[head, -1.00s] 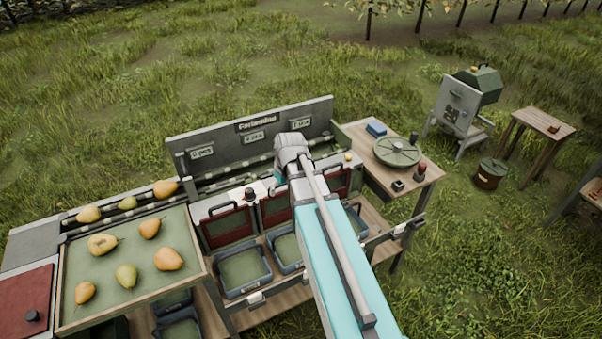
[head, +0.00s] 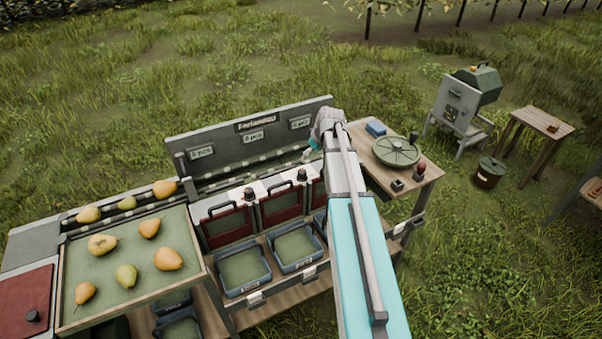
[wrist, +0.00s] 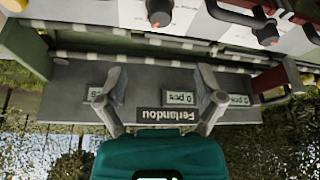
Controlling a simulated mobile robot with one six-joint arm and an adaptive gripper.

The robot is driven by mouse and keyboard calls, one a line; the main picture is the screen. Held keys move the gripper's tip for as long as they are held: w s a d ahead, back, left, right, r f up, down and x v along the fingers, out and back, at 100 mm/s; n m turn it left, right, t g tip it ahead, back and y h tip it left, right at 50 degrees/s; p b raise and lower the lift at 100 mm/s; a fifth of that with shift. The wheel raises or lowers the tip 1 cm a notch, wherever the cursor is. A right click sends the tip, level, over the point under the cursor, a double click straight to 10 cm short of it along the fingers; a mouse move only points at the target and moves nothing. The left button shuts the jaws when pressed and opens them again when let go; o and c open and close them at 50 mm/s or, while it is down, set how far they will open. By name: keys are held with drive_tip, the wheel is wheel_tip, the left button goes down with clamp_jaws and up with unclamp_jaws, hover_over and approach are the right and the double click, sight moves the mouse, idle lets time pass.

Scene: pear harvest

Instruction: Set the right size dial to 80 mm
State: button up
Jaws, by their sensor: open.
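The grading station has a row of gates with dark round size dials on its top edge. In the head view the left dial (head: 249,192) and the middle dial (head: 302,175) show; my arm hides the right dial's place. In the wrist view, where the station appears turned over, two dark dials with orange marks (wrist: 159,13) (wrist: 268,35) show along the top. A small orange-and-pale part (wrist: 10,3) is cut off at the top left; I cannot tell whether it is the right dial. My gripper (wrist: 160,75) is open and empty, its fingers apart before the back board. No dial setting is readable.
The back board (head: 250,135) carries several count displays. Blue bins (head: 243,270) stand below the gates. A pear tray (head: 205,225) is at left. A side table (head: 372,160) with a round green lid (head: 397,151) stands right of my arm.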

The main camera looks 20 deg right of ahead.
sight(302, 171)
drive_tip(key=shift+f, duration=0.15)
drive_tip(key=b+x, duration=1.2)
drive_tip(key=x, duration=0.1)
drive_tip(key=shift+f+b, duration=0.25)
drive_tip(key=shift+b, duration=0.15)
idle(0.3)
drive_tip(key=c, duration=1)
drive_tip(key=shift+a, duration=0.25)
drive_tip(key=shift+c, duration=0.7)
drive_tip(key=shift+d, duration=0.15)
